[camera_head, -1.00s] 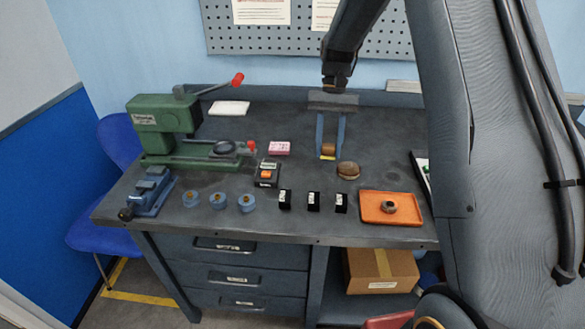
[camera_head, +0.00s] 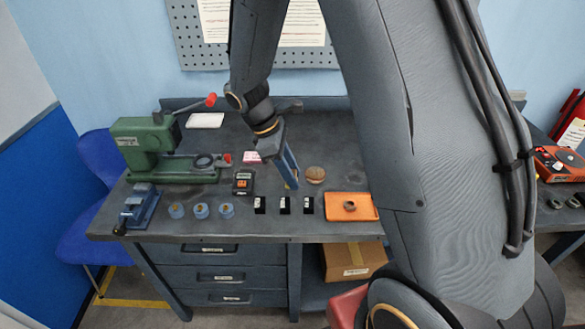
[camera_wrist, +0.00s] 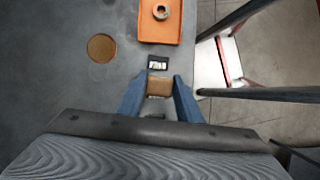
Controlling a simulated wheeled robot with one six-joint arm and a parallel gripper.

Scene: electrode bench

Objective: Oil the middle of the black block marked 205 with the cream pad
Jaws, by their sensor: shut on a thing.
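Three small black blocks with white labels stand in a row near the bench's front edge: left (camera_head: 260,205), middle (camera_head: 284,206) and right (camera_head: 308,206). Their numbers are too small to read. My gripper (camera_head: 291,185) points down just above and behind the middle block. It is shut on a tan-cream pad (camera_wrist: 159,86), which sits between the blue fingers in the wrist view. The right block (camera_wrist: 157,62) shows just past the pad in the wrist view. The pad hides what lies directly beneath it, so I cannot tell whether it touches the middle block.
An orange tray (camera_head: 373,213) holding a dark ring (camera_head: 349,205) is right of the blocks. A round brown disc (camera_head: 315,174) lies behind them. A small black-and-orange device (camera_head: 243,182), blue round pots (camera_head: 200,211) and a green press (camera_head: 145,150) are to the left.

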